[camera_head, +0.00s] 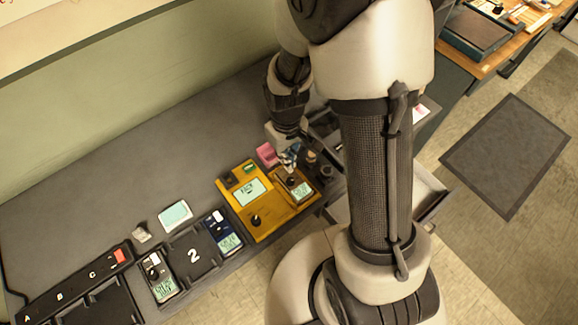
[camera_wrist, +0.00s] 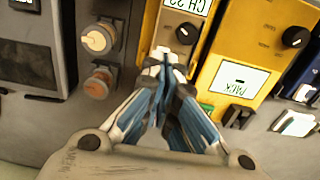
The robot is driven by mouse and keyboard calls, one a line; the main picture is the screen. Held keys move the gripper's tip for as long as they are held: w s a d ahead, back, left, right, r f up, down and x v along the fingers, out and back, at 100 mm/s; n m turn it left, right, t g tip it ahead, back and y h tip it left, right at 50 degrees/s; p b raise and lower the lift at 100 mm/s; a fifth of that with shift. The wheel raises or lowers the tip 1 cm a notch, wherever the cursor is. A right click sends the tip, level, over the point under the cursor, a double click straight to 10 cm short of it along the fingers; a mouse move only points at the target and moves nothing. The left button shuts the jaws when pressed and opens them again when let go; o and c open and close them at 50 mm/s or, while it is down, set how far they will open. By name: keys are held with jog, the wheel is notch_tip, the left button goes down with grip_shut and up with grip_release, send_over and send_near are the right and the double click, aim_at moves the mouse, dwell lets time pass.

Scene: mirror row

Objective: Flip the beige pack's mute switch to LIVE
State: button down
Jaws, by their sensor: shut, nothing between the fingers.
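The beige pack (camera_head: 302,196) lies in the right-hand slot of a yellow unit (camera_head: 267,228) on the grey counter. In the wrist view the beige pack (camera_wrist: 148,28) shows a display reading CH 22 and a black knob (camera_wrist: 187,33). My gripper (camera_wrist: 165,57) is shut and empty, its fingertips at the end of the pack beside the knob. I cannot tell whether they touch it. In the head view my gripper (camera_head: 289,160) is just behind the pack.
A pink block (camera_head: 267,154) stands left of my gripper. A blue pack (camera_head: 225,233) and a grey pack (camera_head: 158,277) flank dock 2 (camera_head: 194,254). The counter behind is mostly clear.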

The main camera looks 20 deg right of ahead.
jog(key=shift+f+b, duration=0.8)
jog(key=shift+f, duration=0.3)
dwell(0.4)
jog(key=shift+r, duration=0.1)
jog(key=shift+r+p, duration=2.9)
jog(key=shift+r, duration=0.55)
jog(key=s+r+m+t, duration=0.2)
jog(key=s+r, duration=0.2)
jog(key=r, duration=1.1)
jog(key=s+r+m+t, duration=0.1)
jog(key=s+r+t, duration=0.1)
jog(key=s+r, duration=0.7)
jog(key=shift+s+r+m+t, duration=0.25)
jog(key=shift+s+m+t, duration=0.05)
jog(key=shift+s, duration=0.75)
